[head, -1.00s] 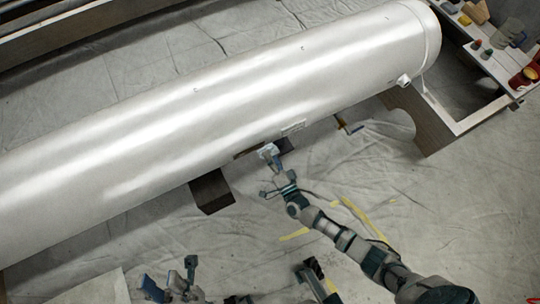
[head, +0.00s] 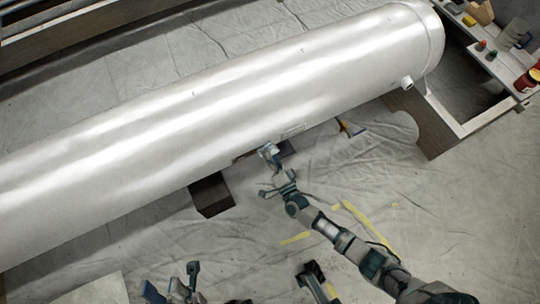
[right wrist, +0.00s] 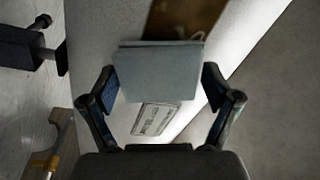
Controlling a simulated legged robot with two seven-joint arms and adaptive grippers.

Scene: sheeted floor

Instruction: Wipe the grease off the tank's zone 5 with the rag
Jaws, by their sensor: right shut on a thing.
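The tank (head: 200,110) is a long, pale, glossy cylinder lying across the head view. My right gripper (head: 270,160) is at its lower near side. In the right wrist view my right gripper (right wrist: 160,95) is shut on the rag (right wrist: 158,75), a flat grey-blue pad between its fingers. A brown grease patch (right wrist: 185,18) lies on the tank just beyond the rag, which hides part of it. I cannot tell whether the rag touches the tank. My left gripper (head: 172,286) is open and empty at the bottom left, away from the tank.
A label plate (right wrist: 155,119) is on the tank close to the rag. A dark support block (head: 211,196) stands under the tank. A tool with an orange part (head: 344,126) is right of my right gripper. A shelf (head: 480,50) with small items is at the upper right.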

